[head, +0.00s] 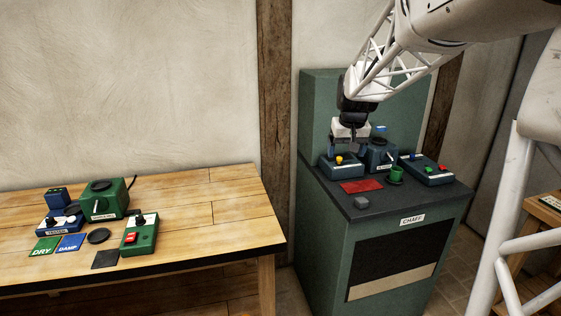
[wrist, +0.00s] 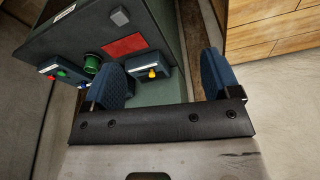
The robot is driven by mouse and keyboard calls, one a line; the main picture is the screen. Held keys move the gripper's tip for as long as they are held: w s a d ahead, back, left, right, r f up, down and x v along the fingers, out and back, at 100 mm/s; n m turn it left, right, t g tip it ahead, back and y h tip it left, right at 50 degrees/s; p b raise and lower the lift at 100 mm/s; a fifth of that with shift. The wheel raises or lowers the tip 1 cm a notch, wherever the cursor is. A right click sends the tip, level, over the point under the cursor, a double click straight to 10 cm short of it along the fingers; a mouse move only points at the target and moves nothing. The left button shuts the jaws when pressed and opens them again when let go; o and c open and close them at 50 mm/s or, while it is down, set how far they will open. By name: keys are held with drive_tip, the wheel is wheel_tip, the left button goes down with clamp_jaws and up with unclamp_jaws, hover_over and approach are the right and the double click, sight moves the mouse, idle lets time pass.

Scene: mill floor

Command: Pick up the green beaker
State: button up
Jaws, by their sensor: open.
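The green beaker (head: 396,174) stands on the dark top of the green cabinet in the head view, right of the red mat. It also shows in the wrist view (wrist: 93,62), left of my fingers and partly behind the left one. My gripper (head: 347,152) hangs over the back left of the cabinet top, to the left of the beaker and apart from it. In the wrist view its two blue fingers (wrist: 165,78) are spread wide with nothing between them.
On the cabinet top (head: 345,205) are a red mat (head: 362,186), a small grey block (head: 361,202), a blue box with a yellow knob (head: 339,160) and a blue box with red and green buttons (head: 428,168). A wooden table (head: 200,210) with several devices stands left.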

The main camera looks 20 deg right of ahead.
drive_tip(key=w+d+f, duration=0.3)
drive_tip(key=w+d, duration=0.5)
drive_tip(key=d, duration=0.2)
drive_tip(key=m, duration=0.2)
hover_over(396, 175)
drive_tip(key=d, duration=0.1)
wheel_tip(396, 175, down, 14)
drive_tip(key=shift+w+d+f+h, duration=0.1)
drive_tip(key=shift+w+f+h, duration=0.1)
drive_tip(key=shift+w+h, duration=0.15)
drive_tip(key=shift+x, duration=1.3)
drive_tip(key=shift+x, duration=2.55)
drive_tip(key=shift+s, duration=0.1)
